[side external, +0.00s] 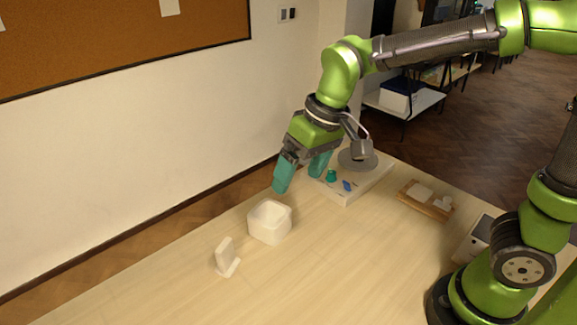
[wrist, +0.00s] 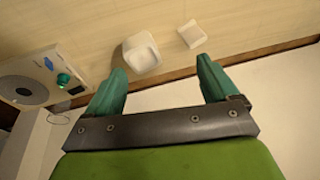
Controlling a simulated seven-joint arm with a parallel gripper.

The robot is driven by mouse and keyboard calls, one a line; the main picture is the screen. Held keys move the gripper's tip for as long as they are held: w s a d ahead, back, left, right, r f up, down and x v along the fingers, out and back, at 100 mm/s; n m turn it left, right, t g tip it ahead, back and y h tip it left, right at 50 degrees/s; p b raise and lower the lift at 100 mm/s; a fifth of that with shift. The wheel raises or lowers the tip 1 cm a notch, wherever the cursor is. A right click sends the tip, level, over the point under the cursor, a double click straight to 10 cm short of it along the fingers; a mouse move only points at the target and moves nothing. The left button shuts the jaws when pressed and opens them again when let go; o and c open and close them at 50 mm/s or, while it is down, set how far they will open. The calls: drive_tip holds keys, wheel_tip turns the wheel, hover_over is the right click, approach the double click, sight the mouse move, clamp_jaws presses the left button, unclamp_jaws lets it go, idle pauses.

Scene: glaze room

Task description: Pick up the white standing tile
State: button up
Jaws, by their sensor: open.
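The white standing tile (side external: 225,251) stands upright on a small white base on the table, at the lower left in the side view. In the wrist view the tile (wrist: 192,34) shows at the top, right of centre. My gripper (side external: 298,178) has teal fingers. It is open and empty, up and to the right of the tile, above the far edge of the table. In the wrist view my gripper's fingers (wrist: 162,75) are spread wide with nothing between them at their tips, and the tile lies beyond them.
A white square bowl (side external: 270,222) stands between the tile and my gripper; the wrist view shows it too (wrist: 142,53). A white board (side external: 362,184) with a grey disc and a teal knob lies behind. A wooden tray (side external: 424,204) holds small white pieces. The front of the table is clear.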

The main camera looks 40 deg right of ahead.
sight(226, 256)
drive_tip(key=w+a+f+n+g+h, duration=0.2)
drive_tip(key=w+a+f+n, duration=0.25)
drive_tip(key=w+a, duration=0.65)
drive_tip(key=shift+g, duration=0.3)
drive_tip(key=f, duration=0.3)
drive_tip(key=s+f, duration=0.1)
drive_tip(key=f, duration=0.2)
drive_tip(key=a+f, duration=0.1)
drive_tip(key=f, duration=0.3)
drive_tip(key=shift+s, duration=0.35)
drive_tip(key=shift+s+a+f, duration=0.1)
drive_tip(key=shift+a+f, duration=0.05)
drive_tip(key=shift+f, duration=1.45)
drive_tip(key=shift+a+f, duration=0.1)
drive_tip(key=shift+f, duration=1.5)
drive_tip(key=c, duration=1.2)
